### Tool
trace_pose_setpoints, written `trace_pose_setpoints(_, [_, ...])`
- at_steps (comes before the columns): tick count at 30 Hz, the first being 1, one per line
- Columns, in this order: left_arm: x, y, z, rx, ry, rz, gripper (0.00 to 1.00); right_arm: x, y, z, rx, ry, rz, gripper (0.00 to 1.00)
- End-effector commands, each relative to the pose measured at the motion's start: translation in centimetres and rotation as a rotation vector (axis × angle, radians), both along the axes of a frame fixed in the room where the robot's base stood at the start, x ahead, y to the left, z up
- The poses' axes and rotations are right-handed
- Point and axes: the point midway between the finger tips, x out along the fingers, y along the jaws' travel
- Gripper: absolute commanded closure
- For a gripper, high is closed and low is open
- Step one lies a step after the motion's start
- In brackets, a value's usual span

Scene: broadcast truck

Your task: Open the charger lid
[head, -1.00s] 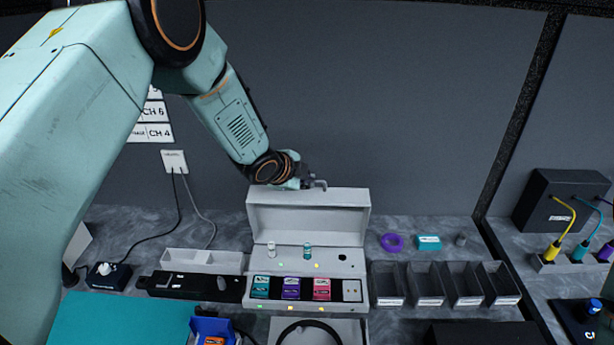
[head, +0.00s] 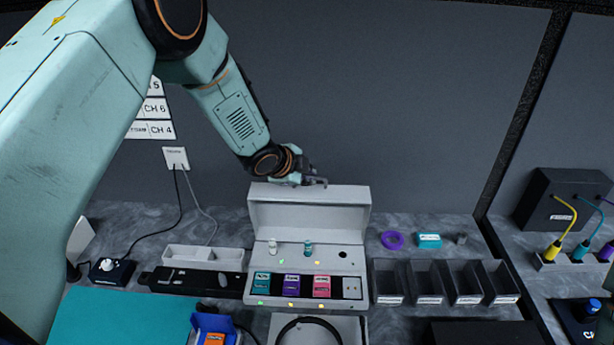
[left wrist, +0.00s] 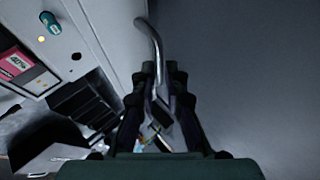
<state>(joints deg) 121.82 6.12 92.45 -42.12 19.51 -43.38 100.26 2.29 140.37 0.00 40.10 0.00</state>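The light grey charger (head: 259,286) stands on the counter in the middle of the head view. Its lid (head: 308,193) is raised and stands open at the back, inner side facing me. The base holds a white and a teal cylinder and a row of teal, purple and pink packs. My left gripper (head: 311,180) is just above the lid's top edge. In the left wrist view its fingers (left wrist: 160,88) are closed around a bent grey metal rod (left wrist: 150,33), whose tip points toward the pale charger. Whether the rod touches the lid is unclear. My right gripper is not in view.
Dark open bins (head: 388,283) stand right of the charger, with a purple ring (head: 392,240) and teal box (head: 429,240) behind. A black strip (head: 190,281) and white tray (head: 203,258) lie left. The grey wall (head: 400,100) rises close behind the lid.

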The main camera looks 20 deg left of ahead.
Motion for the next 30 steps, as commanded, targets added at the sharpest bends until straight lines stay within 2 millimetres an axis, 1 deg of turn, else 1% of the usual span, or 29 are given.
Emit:
trace_pose_setpoints(1, [0.3,0.0,0.4,0.0,-0.007,0.001,0.84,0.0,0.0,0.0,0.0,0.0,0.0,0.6])
trace_pose_setpoints(6, [0.2,0.0,0.1,0.001,-0.001,0.0,0.69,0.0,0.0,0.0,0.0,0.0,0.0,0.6])
trace_pose_setpoints(7, [0.1,0.0,0.0,0.001,0.0,0.0,0.68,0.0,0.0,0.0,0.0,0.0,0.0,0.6])
trace_pose_setpoints(17, [0.0,0.1,0.1,0.002,0.004,0.001,0.68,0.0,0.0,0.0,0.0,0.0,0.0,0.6])
trace_pose_setpoints(20, [-0.6,0.3,0.7,0.001,0.004,0.002,0.68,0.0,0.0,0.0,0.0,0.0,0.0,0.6])
trace_pose_setpoints(23, [-1.7,0.6,1.7,-0.001,0.005,0.002,0.68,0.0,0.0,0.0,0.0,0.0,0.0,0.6])
trace_pose_setpoints(30, [-4.9,1.5,5.0,-0.001,0.003,0.002,0.68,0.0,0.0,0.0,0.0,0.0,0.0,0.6])
